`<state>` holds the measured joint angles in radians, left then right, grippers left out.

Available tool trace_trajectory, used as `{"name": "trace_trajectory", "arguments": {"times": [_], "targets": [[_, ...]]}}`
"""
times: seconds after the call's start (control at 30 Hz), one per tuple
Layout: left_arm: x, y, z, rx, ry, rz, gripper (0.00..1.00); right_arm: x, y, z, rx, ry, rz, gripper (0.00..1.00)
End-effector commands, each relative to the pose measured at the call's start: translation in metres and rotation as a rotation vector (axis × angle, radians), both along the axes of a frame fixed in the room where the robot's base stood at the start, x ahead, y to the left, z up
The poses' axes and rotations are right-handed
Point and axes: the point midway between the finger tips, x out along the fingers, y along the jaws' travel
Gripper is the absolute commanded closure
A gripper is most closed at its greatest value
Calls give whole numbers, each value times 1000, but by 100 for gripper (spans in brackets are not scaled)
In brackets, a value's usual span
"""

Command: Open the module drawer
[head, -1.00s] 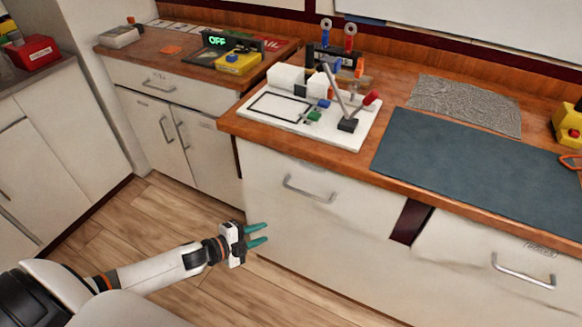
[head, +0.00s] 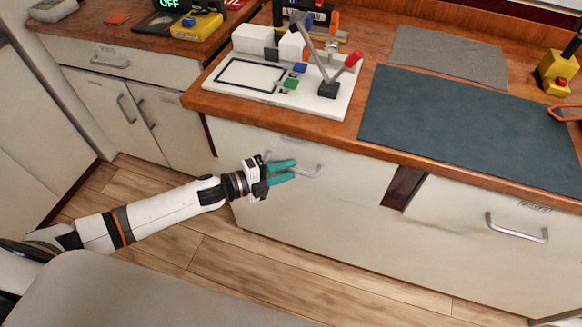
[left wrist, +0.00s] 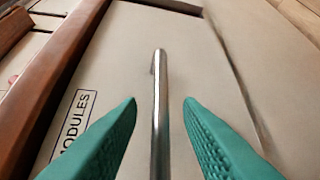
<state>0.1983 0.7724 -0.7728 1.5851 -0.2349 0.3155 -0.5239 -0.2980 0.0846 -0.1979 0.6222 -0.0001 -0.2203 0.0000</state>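The module drawer (head: 355,185) is a cream front under the wooden counter and looks closed. In the left wrist view its front (left wrist: 125,60) bears the label "MODULES" (left wrist: 68,130). Its metal bar handle (head: 312,172) is partly hidden behind my left gripper (head: 294,170). My left gripper is open, with teal fingers at the handle. In the left wrist view the handle (left wrist: 160,105) runs between the two spread fingers (left wrist: 160,103), with a gap on each side. I cannot tell how deep the bar sits between them. My right gripper is not in view.
A white board (head: 225,80) with a lever and small blocks sits on the counter above the drawer. A dark mat (head: 450,120) lies to its right. Another drawer (head: 480,215) with a handle is at the right. The wooden floor (head: 220,265) in front is clear.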

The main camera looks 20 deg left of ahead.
Motion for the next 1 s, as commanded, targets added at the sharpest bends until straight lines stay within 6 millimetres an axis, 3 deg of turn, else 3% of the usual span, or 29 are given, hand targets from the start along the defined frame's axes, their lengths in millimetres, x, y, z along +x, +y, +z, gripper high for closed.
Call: {"name": "trace_trajectory", "arguments": {"times": [0.2,0.47,0.7,1.0], "targets": [[12,-13,-3,1,1,0,67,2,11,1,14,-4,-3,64],[13,-14,-3,1,1,0,67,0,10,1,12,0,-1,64],[12,-14,-3,1,1,0,100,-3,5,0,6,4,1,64],[12,-14,-3,1,1,0,100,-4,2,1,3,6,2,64]]}}
